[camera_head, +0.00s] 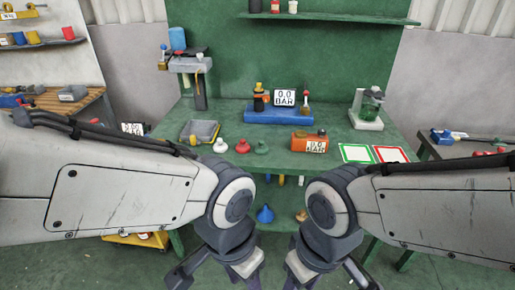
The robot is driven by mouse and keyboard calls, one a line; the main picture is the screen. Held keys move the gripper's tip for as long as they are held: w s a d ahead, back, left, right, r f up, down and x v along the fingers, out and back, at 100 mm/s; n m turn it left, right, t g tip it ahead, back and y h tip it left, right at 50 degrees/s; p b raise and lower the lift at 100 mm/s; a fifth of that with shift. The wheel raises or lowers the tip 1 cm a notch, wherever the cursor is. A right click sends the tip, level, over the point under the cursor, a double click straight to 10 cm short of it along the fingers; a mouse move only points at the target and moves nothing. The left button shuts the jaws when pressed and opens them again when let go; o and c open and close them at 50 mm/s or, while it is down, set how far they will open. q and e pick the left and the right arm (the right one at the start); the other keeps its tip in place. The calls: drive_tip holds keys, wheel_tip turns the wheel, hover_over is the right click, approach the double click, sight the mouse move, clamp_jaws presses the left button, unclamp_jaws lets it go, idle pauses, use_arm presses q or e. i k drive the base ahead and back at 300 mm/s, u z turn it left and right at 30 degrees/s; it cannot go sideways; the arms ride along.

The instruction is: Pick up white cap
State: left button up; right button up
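The white cap (220,146) stands on the green workbench (225,170), left of a red cap (242,146) and a green cap (262,147). All three are small, with a wide base and a narrow top. My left gripper (222,268) is low at the bottom edge of the view, in front of the bench and well apart from the white cap. My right gripper (325,270) is at the bottom edge too, right of the left one. Both grippers are partly cut off by the frame, so their fingertips do not show clearly.
A grey tray (200,131) lies just left of the caps. A blue stand with a gauge (278,113) is behind them, and an orange gauge box (309,142) is to the right. White-and-green (356,153) and white-and-red (391,154) pads lie at the right.

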sight(220, 146)
drive_tip(key=k, duration=0.6)
drive_tip(key=u, duration=0.5)
drive_tip(key=i, duration=0.85)
drive_tip(key=u, duration=0.55)
drive_tip(key=i, duration=1.1)
